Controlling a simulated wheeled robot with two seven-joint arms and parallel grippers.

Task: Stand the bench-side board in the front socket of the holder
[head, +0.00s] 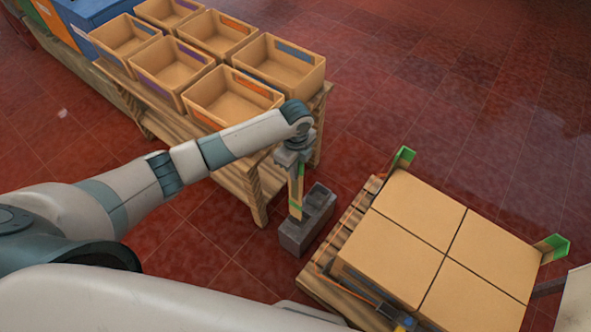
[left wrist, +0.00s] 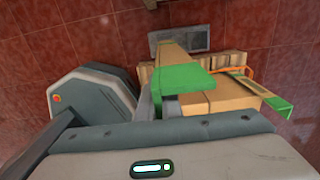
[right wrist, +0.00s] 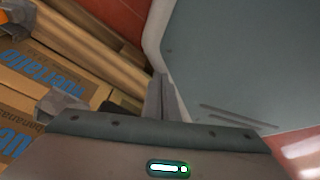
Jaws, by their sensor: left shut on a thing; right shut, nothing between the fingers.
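The bench-side board is a narrow tan board with green parts. My left gripper (head: 293,158) is shut on its upper part and holds it roughly upright at the grey holder (head: 318,228). The board's lower end (head: 296,208) is at the nearer part of the holder; I cannot tell whether it is inside the socket or just over it. The farther socket looks empty. In the left wrist view the board (left wrist: 173,52) runs from its green end toward the holder (left wrist: 182,38). My right gripper (right wrist: 166,100) is shut and empty, away from the holder.
A wooden bench (head: 258,192) with several tan bins stands left of the holder. A pallet (head: 345,240) of cartons (head: 415,205) with green corner pieces (head: 403,158) stands close on the right. Red tiled floor is free at the upper right.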

